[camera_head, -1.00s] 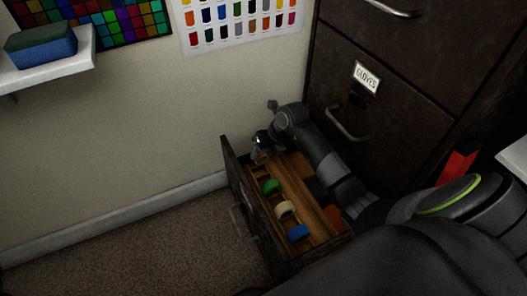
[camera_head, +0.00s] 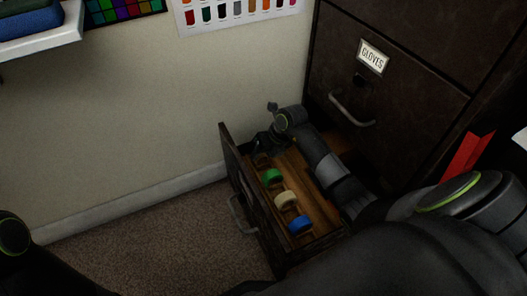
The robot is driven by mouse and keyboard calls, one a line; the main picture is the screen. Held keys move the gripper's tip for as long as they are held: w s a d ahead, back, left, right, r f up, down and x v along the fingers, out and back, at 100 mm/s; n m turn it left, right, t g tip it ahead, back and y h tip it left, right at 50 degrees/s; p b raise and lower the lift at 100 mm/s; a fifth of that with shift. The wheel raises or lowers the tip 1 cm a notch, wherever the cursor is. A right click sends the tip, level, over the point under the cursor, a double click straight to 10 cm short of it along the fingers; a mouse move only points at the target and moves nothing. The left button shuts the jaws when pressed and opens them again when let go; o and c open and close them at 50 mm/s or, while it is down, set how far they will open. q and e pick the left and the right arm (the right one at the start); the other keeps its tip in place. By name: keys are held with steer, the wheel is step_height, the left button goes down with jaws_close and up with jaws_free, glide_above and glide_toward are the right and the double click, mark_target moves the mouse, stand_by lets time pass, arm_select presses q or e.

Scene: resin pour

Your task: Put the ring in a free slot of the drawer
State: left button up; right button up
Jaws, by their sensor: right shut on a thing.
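The open drawer (camera_head: 278,262) juts from the dark cabinet. A green ring (camera_head: 272,176), a cream ring (camera_head: 286,200) and a blue ring (camera_head: 301,224) stand in a row along its slotted wooden inside. My right gripper (camera_head: 262,154) is at the drawer's far end, beyond the green ring, and is shut on a ring. That ring is small, dark and mostly hidden, so I cannot tell whether it sits in a slot. My left gripper is out of view; only part of my left arm shows at the lower left.
The cabinet (camera_head: 410,100) with a GLOVES label (camera_head: 373,57) stands behind the drawer. A pale wall (camera_head: 130,130) is at the left. A red item (camera_head: 467,155) shows at the right. Carpet (camera_head: 165,245) lies clear.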

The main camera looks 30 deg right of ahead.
steer(key=shift+f, duration=0.1)
steer(key=o, duration=1.5)
